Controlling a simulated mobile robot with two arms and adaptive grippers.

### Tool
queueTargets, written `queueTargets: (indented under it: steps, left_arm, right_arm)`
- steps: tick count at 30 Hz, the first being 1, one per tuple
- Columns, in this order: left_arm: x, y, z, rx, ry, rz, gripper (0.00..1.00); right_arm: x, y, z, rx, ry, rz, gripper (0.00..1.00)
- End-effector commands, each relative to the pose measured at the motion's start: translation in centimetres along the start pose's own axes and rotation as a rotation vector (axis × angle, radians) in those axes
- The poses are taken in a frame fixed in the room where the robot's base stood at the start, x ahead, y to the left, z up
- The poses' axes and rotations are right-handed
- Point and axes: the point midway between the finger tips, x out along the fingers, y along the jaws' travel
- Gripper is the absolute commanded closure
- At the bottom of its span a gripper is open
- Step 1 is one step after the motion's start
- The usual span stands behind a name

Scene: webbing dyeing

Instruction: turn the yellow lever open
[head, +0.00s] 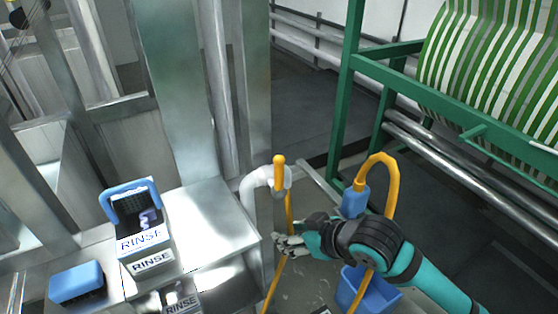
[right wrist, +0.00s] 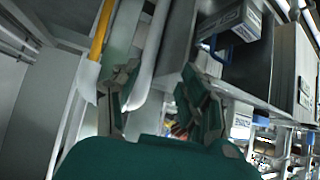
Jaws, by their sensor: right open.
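The yellow lever (head: 279,174) stands upright at the end of a white bent pipe (head: 254,182), near the middle of the head view. My right gripper (head: 283,244) is below the lever, apart from its upper end, close to a thin yellow line running downward. In the right wrist view its two fingers (right wrist: 158,98) are spread with nothing held between them. A yellow length (right wrist: 101,30) shows beyond the left finger there; I cannot tell whether it is the lever or hose. My left gripper is not in view.
A metal bench (head: 212,228) at left holds a RINSE box (head: 145,240) with a blue handle and a blue block (head: 76,283). A yellow hose (head: 391,190) loops by my right arm above a blue bucket (head: 372,292). A green frame (head: 345,95) stands behind.

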Motion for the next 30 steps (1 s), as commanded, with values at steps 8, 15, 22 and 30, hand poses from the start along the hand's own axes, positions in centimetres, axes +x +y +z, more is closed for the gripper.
queueTargets:
  steps: [8,15,22,30]
  left_arm:
    - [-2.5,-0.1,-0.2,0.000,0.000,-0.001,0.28]
    - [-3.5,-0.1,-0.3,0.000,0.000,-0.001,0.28]
    - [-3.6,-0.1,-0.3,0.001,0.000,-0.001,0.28]
    - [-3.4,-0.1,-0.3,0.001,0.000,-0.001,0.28]
  right_arm:
    - [-4.4,-4.5,-4.2,0.168,0.488,0.171,0.56]
    - [-10.1,-3.4,-3.8,0.195,0.660,0.406,0.56]
    - [-11.1,-2.8,-3.9,0.179,0.686,0.469,0.56]
    - [-7.8,-0.6,-6.6,0.177,0.688,0.467,0.56]
